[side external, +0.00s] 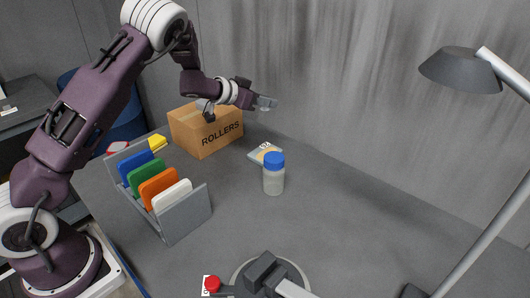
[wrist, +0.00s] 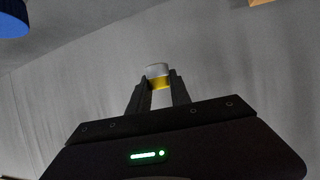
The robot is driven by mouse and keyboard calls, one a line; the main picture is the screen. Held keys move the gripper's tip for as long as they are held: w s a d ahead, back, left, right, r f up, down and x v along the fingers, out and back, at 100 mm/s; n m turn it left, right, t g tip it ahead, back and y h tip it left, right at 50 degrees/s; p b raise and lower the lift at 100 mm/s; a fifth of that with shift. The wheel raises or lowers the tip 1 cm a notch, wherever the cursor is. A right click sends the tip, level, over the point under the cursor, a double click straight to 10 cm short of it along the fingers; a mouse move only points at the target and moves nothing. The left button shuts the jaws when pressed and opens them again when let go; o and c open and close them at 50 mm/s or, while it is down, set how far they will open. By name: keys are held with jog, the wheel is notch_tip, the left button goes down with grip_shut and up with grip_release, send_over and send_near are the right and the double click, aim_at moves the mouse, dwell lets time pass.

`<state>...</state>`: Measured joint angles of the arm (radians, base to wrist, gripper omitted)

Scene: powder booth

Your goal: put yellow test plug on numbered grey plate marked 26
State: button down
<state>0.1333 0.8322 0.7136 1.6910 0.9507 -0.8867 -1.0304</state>
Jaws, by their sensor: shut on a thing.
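My gripper (side external: 266,103) is raised above the back of the bench, right of the cardboard box. In the wrist view its two fingers (wrist: 158,88) are shut on the yellow test plug (wrist: 158,83), which shows a yellow band and a pale grey end. The plug is too small to make out in the side view. A small light grey plate (side external: 256,154) lies on the bench below the gripper, partly hidden by a bottle. It has a dark-lettered label and a yellowish patch; I cannot read the number surely.
A blue-capped bottle (side external: 274,178) stands at the plate's front right. The ROLLERS box (side external: 205,130) is left of the plate. A grey rack (side external: 184,218) holds several coloured panels. Bench right of the bottle is clear.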

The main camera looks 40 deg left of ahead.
aim_at(265, 152)
notch_tip(265, 152, down, 16)
jog(key=shift+r, duration=0.25)
jog(key=c, duration=1.2)
grip_release()
jog(key=shift+f, duration=0.1)
